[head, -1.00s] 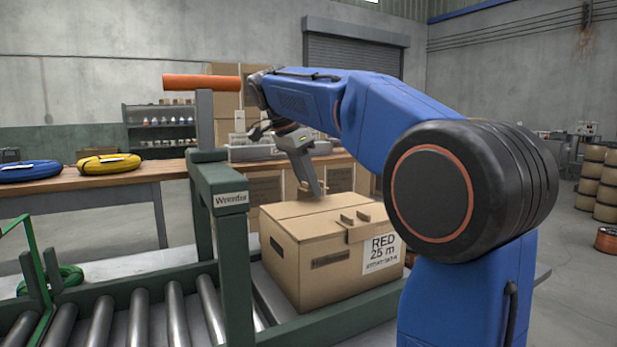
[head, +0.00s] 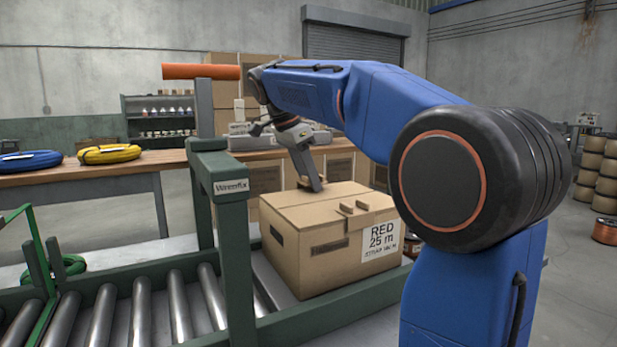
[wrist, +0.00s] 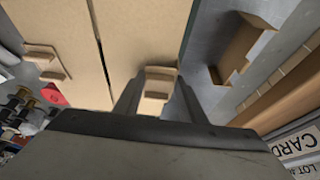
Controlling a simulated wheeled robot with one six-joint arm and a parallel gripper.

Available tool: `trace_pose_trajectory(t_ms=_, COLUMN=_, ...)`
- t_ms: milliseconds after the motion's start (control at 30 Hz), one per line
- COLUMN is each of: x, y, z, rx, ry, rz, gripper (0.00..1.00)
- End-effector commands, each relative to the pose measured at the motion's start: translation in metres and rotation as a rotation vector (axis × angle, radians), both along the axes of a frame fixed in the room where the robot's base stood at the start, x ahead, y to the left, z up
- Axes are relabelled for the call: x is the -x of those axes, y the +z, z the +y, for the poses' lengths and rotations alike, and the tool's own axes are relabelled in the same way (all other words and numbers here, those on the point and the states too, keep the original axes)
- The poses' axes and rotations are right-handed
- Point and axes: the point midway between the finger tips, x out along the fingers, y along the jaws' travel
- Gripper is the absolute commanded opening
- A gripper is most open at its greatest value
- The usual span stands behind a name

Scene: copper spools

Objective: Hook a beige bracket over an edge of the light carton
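The light carton (head: 297,248) stands closed on the roller frame, with a white "RED 25 m" label (head: 381,241) on its near side. One beige bracket (head: 354,207) sits on its near top edge; in the wrist view that bracket (wrist: 46,62) is at the left. My gripper (head: 316,187) is at the far long edge of the carton. In the wrist view a second beige bracket (wrist: 158,85) lies between the fingertips, which appear closed on its sides. It overlaps the carton's far edge in view; whether it rests on it is unclear.
Steel rollers (head: 137,310) lie in front. A wooden bench (head: 130,172) runs behind, with blue and yellow coils. A loose beige piece (wrist: 240,52) lies beyond the carton in the wrist view.

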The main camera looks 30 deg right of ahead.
Motion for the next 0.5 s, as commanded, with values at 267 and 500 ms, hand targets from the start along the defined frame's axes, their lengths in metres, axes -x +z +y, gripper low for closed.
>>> trace_pose_trajectory(t_ms=267, x=0.000, y=-0.014, z=0.003, rx=-0.009, ry=-0.003, rz=0.039, gripper=0.55)
trace_pose_trajectory(t_ms=500, x=0.001, y=0.020, z=0.016, rx=-0.007, ry=0.000, rz=0.027, gripper=0.58)
